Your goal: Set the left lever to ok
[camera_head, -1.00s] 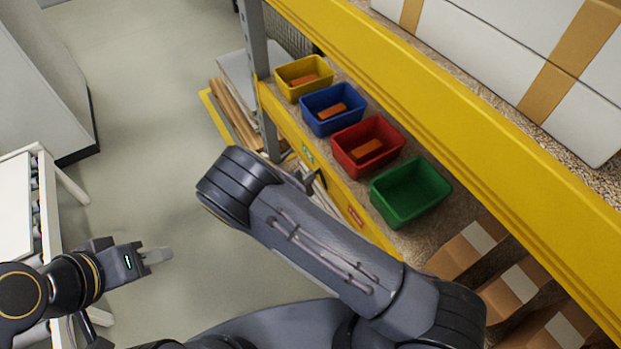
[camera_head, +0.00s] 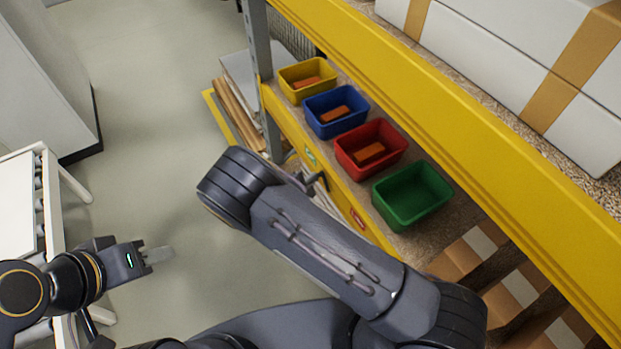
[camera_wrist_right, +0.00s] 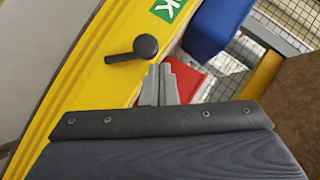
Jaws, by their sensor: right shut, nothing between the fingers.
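In the right wrist view a black lever (camera_wrist_right: 132,49) is mounted on the yellow shelf beam (camera_wrist_right: 92,82). Its thick round end is to the right and its thinner end points left. A green label (camera_wrist_right: 168,9) with a white K showing lies above and right of it; it also shows in the head view (camera_head: 310,155). My right gripper (camera_wrist_right: 160,72) is shut and empty, its tips just below and right of the lever, with a small gap in the picture. In the head view my right arm hides most of that gripper. My left gripper (camera_head: 160,256) hangs empty at lower left.
Yellow, blue, red (camera_head: 370,148) and green (camera_head: 412,195) bins stand on the shelf behind the beam. A red label (camera_head: 357,217) is further along the beam. White boxes (camera_head: 480,60) fill the shelf above. Open floor (camera_head: 150,130) lies left of the shelf.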

